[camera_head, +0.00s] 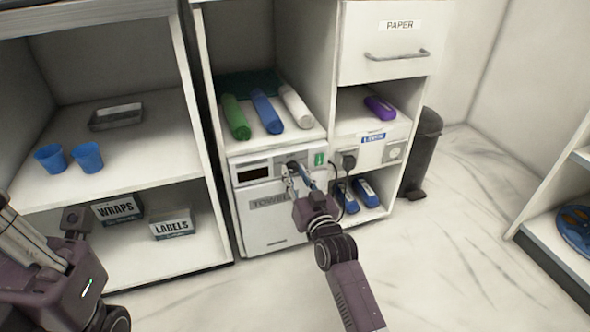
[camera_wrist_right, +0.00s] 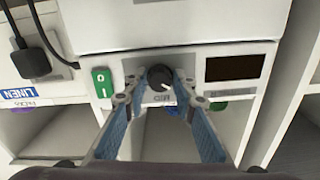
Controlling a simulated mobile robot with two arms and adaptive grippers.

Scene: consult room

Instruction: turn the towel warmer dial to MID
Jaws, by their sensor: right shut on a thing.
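The towel warmer (camera_head: 262,208) is a white cabinet at the bottom of the middle shelf unit, marked TOWEL. Its black round dial (camera_wrist_right: 159,77) shows in the wrist view, which is upside down. A white mark on the dial points down and to the right there, and an inverted MID label (camera_wrist_right: 162,98) sits just below it. My right gripper (camera_wrist_right: 161,80) is shut on the dial, one fingertip on each side. In the head view this gripper (camera_head: 296,170) partly hides the dial. My left gripper (camera_head: 30,240) is at the lower left, its fingertips unclear.
A green switch (camera_wrist_right: 102,82) and a black plug (camera_head: 348,160) with a cord are near the dial. A dark display (camera_wrist_right: 236,68) is on the same panel. Rolled towels (camera_head: 265,112) lie above. Blue cups (camera_head: 87,157) stand on the left shelf. The floor (camera_head: 450,250) at right is clear.

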